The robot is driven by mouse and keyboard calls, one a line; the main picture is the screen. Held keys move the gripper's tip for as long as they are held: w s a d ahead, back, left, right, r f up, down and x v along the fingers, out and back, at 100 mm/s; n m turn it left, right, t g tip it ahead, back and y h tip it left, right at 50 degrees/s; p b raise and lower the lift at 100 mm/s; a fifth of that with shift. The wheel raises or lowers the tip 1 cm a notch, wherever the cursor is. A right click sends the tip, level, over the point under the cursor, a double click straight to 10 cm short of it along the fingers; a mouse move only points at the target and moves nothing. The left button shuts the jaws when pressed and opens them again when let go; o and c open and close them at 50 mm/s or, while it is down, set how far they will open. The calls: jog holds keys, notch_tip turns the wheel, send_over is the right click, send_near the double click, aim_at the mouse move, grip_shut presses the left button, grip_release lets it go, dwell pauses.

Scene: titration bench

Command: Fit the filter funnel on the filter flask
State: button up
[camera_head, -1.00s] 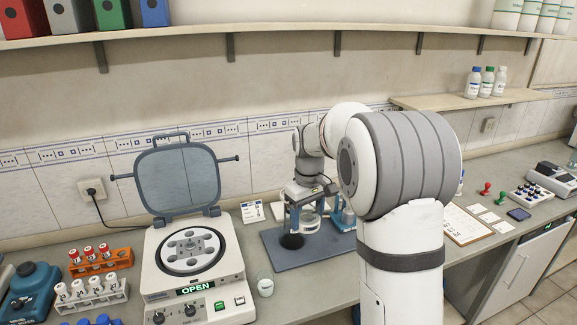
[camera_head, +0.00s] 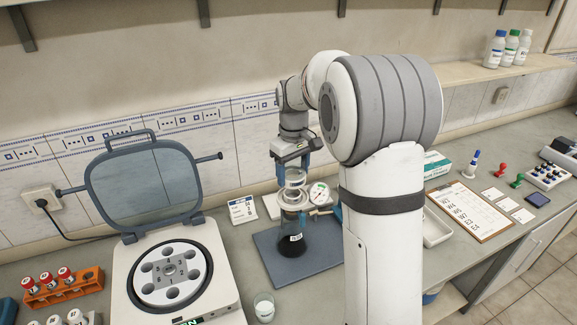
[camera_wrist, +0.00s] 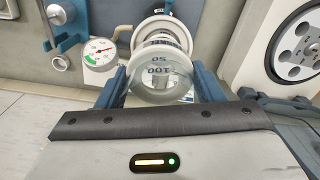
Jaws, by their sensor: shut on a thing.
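The filter funnel (camera_head: 295,179) is a clear cup with graduation marks. My gripper (camera_head: 293,174) is shut on it, with one blue finger on either side. The funnel is upright above the filter flask (camera_head: 291,242), which stands on the blue-grey mat and has a dark lower part. White rings show between cup and flask; I cannot tell whether the funnel touches the flask mouth. In the wrist view the funnel (camera_wrist: 162,72) shows its 50 and 100 marks between the fingers of my gripper (camera_wrist: 163,84), with pale rings behind it.
A round pressure gauge (camera_head: 319,193) is close to the right of the funnel. The mat (camera_head: 270,250) has bare room left of the flask. A centrifuge (camera_head: 228,290) with its lid raised stands at the left. A small glass beaker (camera_head: 264,307) stands in front.

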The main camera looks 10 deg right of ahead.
aim_at(293, 187)
jog(key=shift+s+f+b, duration=0.1)
jog(key=shift+f+b, duration=1.25)
jog(key=shift+f, duration=0.7)
jog(key=shift+s+f+b, duration=0.1)
jog(key=shift+f+b, duration=0.3)
jog(key=shift+f, duration=0.25)
jog(key=o, duration=1.1)
jog(key=shift+r, duration=0.1)
jog(key=shift+r+p, duration=2.55)
jog(key=shift+r, duration=0.9)
